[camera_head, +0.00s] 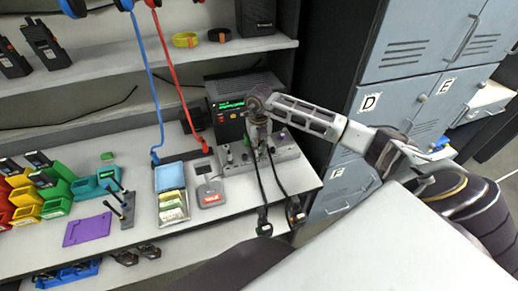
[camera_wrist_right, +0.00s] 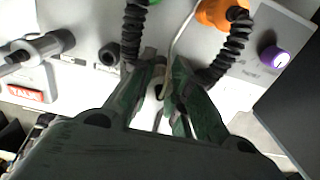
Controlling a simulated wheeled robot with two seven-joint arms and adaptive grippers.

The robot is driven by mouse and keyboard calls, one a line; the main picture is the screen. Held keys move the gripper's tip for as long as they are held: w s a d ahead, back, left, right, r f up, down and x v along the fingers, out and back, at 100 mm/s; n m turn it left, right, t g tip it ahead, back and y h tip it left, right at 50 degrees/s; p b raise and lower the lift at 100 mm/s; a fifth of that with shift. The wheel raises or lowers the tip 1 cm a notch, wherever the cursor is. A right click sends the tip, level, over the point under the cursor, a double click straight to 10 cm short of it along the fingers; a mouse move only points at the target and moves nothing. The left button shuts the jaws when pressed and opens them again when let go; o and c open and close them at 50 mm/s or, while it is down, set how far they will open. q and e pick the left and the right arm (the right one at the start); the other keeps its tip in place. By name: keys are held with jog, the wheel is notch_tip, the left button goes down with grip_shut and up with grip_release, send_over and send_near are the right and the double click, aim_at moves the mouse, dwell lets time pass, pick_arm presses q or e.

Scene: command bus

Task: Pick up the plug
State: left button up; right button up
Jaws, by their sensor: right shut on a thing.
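My right gripper (camera_wrist_right: 166,88) points down at the grey control box (camera_head: 285,150) on the bench, and it also shows in the head view (camera_head: 259,143). Its fingers are shut on a small pale plug (camera_wrist_right: 159,90), mostly hidden between the fingertips. A thin white cord (camera_wrist_right: 183,30) runs up from there. Two black ribbed cable ends, one by a green part (camera_wrist_right: 153,2) and one by an orange part (camera_wrist_right: 222,12), lie on either side of the fingers. I cannot tell whether the plug touches the box. My left gripper is out of view.
A purple knob (camera_wrist_right: 274,57) and a silver connector (camera_wrist_right: 40,48) lie near the gripper. A black device with a green display (camera_head: 243,96) stands behind the box. Two black cables hang over the bench front. Lockers (camera_head: 385,105) stand right; trays (camera_head: 172,205) lie left.

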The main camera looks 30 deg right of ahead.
jog(key=shift+r, duration=0.1)
notch_tip(320, 180, up, 8)
jog(key=shift+r+b, duration=0.25)
jog(key=shift+b, duration=0.15)
jog(key=shift+r, duration=0.55)
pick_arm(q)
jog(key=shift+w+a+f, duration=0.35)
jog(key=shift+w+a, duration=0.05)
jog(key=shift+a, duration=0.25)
pick_arm(e)
jog(key=shift+r, duration=0.15)
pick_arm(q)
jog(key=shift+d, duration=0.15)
